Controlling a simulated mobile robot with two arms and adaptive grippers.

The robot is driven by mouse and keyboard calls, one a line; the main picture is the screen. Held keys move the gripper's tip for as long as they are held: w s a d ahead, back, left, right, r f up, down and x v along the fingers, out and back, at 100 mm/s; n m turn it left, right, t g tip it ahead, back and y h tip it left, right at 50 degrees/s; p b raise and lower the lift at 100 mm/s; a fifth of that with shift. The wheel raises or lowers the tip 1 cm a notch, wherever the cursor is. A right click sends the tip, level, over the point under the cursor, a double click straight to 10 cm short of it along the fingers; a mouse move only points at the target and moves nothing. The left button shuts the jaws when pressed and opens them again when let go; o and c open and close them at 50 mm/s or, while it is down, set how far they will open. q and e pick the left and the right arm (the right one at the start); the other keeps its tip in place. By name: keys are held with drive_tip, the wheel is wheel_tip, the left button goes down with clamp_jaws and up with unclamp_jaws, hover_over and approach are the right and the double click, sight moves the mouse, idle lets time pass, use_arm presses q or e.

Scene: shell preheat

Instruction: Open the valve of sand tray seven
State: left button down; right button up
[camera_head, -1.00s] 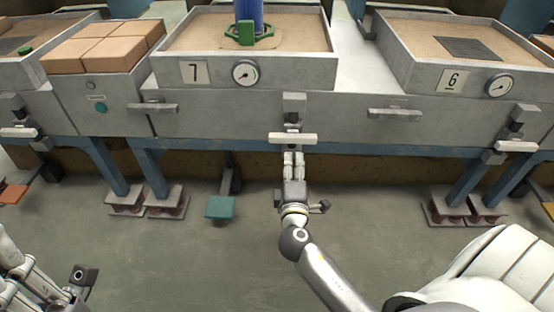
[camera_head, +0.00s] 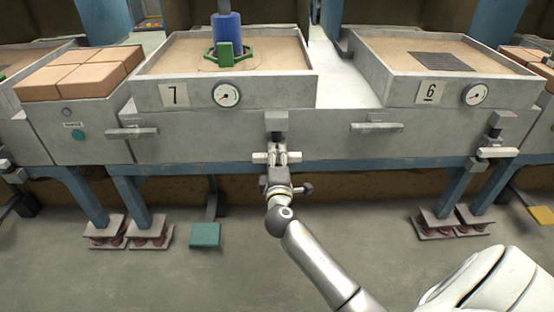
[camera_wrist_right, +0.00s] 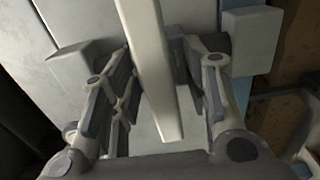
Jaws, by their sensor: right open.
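Sand tray seven (camera_head: 299,88) stands left of centre in the head view, with a "7" plate (camera_head: 174,95) on its front. Its valve has a pale bar handle (camera_head: 260,157) below a grey block, lying level across the front. My right gripper (camera_head: 279,156) is at the handle, its fingers covering the handle's middle. In the right wrist view the handle (camera_wrist_right: 150,65) runs between the two open fingers (camera_wrist_right: 165,95), with a visible gap on each side. The fingers do not look closed on it. My left gripper is not in view.
Tray six (camera_head: 372,75) stands to the right with its own pale valve handle (camera_head: 497,153). Grey front handles (camera_head: 131,133) and (camera_head: 376,127) flank the valve. A gauge (camera_head: 227,94) is above it. A green pedal (camera_head: 205,235) is below left.

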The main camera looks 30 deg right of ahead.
clamp_jaws()
idle(0.3)
